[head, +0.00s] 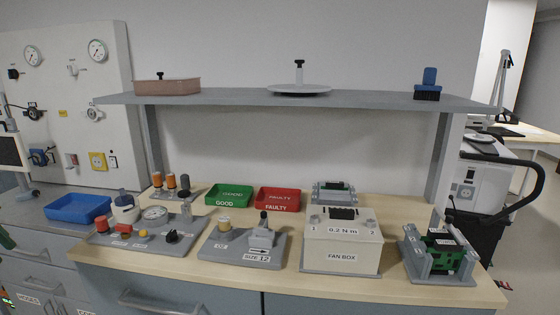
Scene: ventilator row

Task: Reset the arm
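Neither of my grippers shows in the head view, and I see no part of my arms that I can make out. The wooden workbench (200,274) stands in front of me. On it are a grey board with gauge and knobs (140,234), a grey SIZE 12 board (216,252), a white FAN BOX (340,243) and a grey fixture with a green circuit board (440,255).
A green GOOD tray (228,196) and red FAULTY tray (278,200) stand behind. A grey shelf (220,97) spans above, carrying a pinkish box (167,87), a round lid (299,89) and a brush (428,84). A blue tray (77,209) is left, a cart (480,180) right.

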